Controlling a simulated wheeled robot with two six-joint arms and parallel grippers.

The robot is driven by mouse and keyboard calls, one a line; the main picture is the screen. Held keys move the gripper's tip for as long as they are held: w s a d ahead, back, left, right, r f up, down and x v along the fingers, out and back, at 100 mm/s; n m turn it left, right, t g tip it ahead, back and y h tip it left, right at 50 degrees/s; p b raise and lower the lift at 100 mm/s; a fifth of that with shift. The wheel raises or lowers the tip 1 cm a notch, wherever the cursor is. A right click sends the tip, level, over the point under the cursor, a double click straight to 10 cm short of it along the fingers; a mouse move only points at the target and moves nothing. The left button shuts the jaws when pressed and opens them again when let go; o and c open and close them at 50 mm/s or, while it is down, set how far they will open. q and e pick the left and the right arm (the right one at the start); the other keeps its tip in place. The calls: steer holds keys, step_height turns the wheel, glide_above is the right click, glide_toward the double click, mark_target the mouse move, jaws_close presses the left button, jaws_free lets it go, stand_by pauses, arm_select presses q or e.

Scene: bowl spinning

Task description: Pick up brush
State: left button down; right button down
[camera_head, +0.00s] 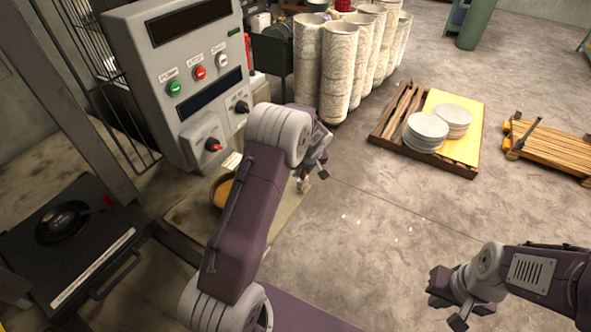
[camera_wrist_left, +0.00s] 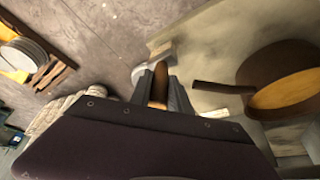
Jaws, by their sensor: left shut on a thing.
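The brush shows in the left wrist view, with a brown wooden handle (camera_wrist_left: 159,84) between my left gripper's fingers and a pale grey head (camera_wrist_left: 152,60) beyond them. My left gripper (camera_wrist_left: 161,92) is shut on the handle. In the head view my left gripper (camera_head: 309,174) is at the edge of the pale work surface, right of the brown bowl, partly hidden by my arm; the small pale part of the brush (camera_head: 303,185) shows below it. My right gripper (camera_head: 453,303) hangs at the lower right over the floor, away from the brush; its jaw opening is unclear.
A brown bowl (camera_head: 219,192) with a yellowish inside sits on the pale work surface, partly behind my left arm. A control panel (camera_head: 180,77) stands behind it. Tall cylindrical stacks (camera_head: 338,72) and a pallet (camera_head: 386,130) with plates stand farther off. The floor between is clear.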

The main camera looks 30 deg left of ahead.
arm_select(q)
steer(key=s+d+f+b, duration=0.1)
steer(key=s+d+b, duration=0.5)
steer(key=s+d, duration=0.3)
steer(key=shift+s+f+b, duration=0.4)
steer(key=shift+s, duration=0.5)
steer(key=shift+a, duration=0.1)
